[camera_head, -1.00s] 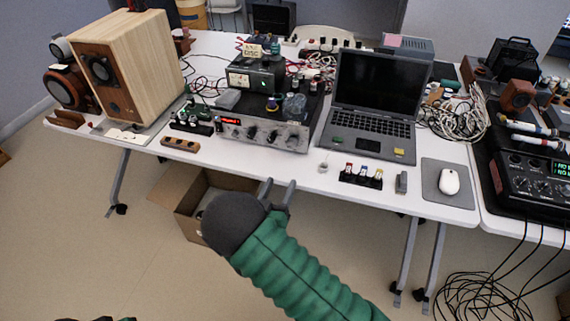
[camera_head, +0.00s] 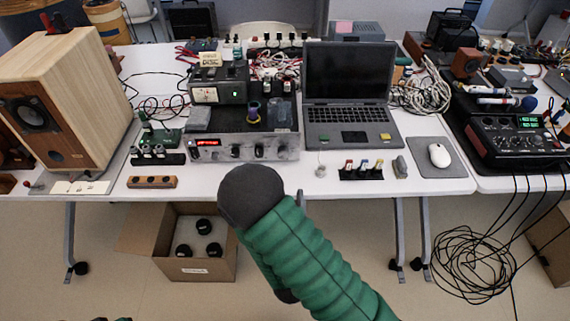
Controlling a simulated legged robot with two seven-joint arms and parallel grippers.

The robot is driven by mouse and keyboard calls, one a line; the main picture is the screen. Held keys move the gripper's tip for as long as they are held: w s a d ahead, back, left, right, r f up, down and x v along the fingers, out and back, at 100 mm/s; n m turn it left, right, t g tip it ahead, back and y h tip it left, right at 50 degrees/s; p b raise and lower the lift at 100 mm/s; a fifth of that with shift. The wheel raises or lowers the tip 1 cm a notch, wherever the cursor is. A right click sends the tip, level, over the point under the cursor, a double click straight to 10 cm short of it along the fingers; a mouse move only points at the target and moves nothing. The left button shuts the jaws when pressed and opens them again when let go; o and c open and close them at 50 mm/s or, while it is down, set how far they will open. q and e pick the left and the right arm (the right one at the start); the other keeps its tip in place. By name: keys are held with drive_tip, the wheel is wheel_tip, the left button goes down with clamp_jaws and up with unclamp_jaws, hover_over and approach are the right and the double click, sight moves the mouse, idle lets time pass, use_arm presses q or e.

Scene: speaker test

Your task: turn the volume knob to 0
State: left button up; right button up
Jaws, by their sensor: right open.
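A silver amplifier (camera_head: 218,153) with a red lit display stands near the table's front edge, left of the laptop. Its front has dark round knobs, including one left of the middle (camera_head: 235,150), one in the middle (camera_head: 259,150) and one at the right (camera_head: 283,151). Labels are too small to read, so I cannot tell which is volume or where it points. My right gripper (camera_head: 299,197) is open, in front of and below the amplifier, apart from the knobs. My dark round wrist hides most of it. My left gripper is not in view.
A wooden speaker (camera_head: 75,90) stands at the left. A laptop (camera_head: 345,95), a mouse (camera_head: 439,156) and a black mixer (camera_head: 515,140) are to the right. Small switches (camera_head: 361,170) sit by the front edge. A cardboard box (camera_head: 205,268) is under the table.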

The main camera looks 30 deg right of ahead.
sight(284, 155)
drive_tip(key=w+b, duration=0.1)
drive_tip(key=b, duration=0.1)
drive_tip(key=w+d+b, duration=0.1)
drive_tip(key=w+b, duration=0.1)
drive_tip(key=b, duration=0.1)
drive_tip(key=w+b, duration=0.2)
drive_tip(key=b, duration=0.1)
drive_tip(key=shift+w+d+f, duration=0.15)
drive_tip(key=shift+d, duration=0.1)
drive_tip(key=x, duration=0.8)
drive_tip(key=shift+d, duration=0.4)
drive_tip(key=shift+a, duration=0.35)
drive_tip(key=shift+d, duration=0.15)
drive_tip(key=c, duration=1.2)
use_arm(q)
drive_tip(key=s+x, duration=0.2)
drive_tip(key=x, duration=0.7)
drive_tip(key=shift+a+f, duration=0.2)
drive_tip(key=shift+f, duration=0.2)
